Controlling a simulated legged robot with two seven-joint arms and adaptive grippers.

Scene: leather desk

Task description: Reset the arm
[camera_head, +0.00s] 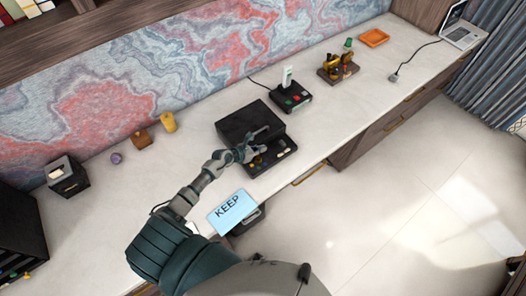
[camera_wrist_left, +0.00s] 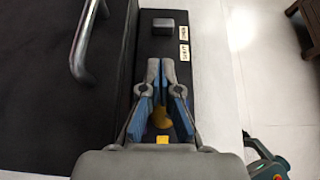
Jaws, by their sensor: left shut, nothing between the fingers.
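My left arm reaches in from the bottom of the head view, and my left gripper (camera_head: 256,148) is over the front of a black box-like device (camera_head: 249,120). In the left wrist view, the left gripper (camera_wrist_left: 163,66) has its fingers together with nothing between them. It is above the device's black control panel (camera_wrist_left: 172,48), which has a grey square button (camera_wrist_left: 159,25) and small white labels. A yellow round part (camera_wrist_left: 161,117) shows between the finger links. A metal handle (camera_wrist_left: 84,45) is on the device's dark top at left. My right gripper is not seen.
A light blue KEEP sign (camera_head: 232,211) is at the desk's front edge. A black button box (camera_head: 291,97), a brass instrument (camera_head: 338,66), an orange tray (camera_head: 374,38) and a yellow object (camera_head: 168,122) stand along the desk (camera_head: 330,118).

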